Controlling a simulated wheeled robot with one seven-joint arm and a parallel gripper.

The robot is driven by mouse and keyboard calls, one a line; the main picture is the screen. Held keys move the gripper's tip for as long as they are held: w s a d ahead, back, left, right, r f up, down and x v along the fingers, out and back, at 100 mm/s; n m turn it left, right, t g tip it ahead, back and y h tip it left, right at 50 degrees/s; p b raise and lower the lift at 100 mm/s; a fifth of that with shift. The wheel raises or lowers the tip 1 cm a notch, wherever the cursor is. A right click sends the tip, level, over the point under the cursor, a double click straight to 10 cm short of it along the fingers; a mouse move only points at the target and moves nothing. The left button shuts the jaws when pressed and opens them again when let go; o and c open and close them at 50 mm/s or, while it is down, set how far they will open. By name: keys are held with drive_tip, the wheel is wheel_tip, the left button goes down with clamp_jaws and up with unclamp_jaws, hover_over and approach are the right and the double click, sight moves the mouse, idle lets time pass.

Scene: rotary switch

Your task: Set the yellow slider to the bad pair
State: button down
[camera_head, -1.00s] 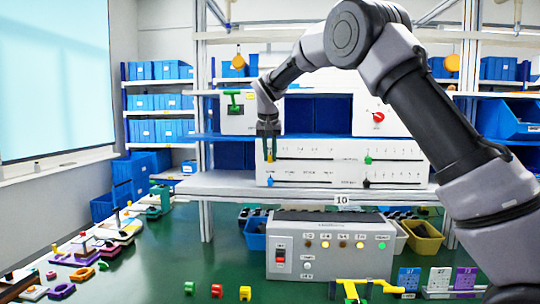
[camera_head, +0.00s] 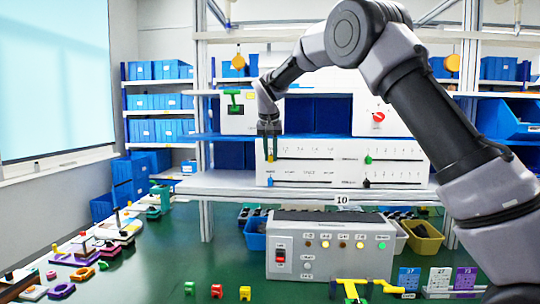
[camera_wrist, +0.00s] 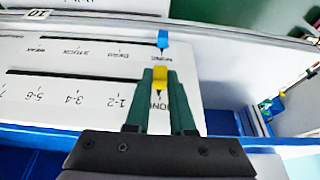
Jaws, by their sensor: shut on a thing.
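The yellow slider (camera_wrist: 160,77) stands at the NONE end of its slot in the white panel (camera_wrist: 60,98). In the wrist view the panel lettering is upside down, with 1-2, 3-4 and 5-6 running away to the left. My gripper (camera_wrist: 159,88) has its two green fingers closed around the yellow slider. In the head view, the slider (camera_head: 270,159) shows below my gripper (camera_head: 269,153) at the left end of the upper row. The grey control box (camera_head: 330,258) has two amber lamps lit (camera_head: 325,245), two dim ones, and a green lamp (camera_head: 381,245).
A blue slider (camera_wrist: 163,39) sits at the NONE end of the neighbouring slot. A green slider (camera_head: 368,160) and a dark slider (camera_head: 366,183) are on the panel's right half. A shelf (camera_head: 225,136) lies just above the panel.

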drive_tip(key=d, duration=2.1)
drive_tip(key=c, duration=0.8)
unclamp_jaws()
drive_tip(key=shift+d, duration=0.15)
drive_tip(key=shift+o, duration=0.2)
drive_tip(key=v, duration=1)
drive_tip(key=shift+s+r, duration=0.2)
drive_tip(key=shift+r, duration=0.15)
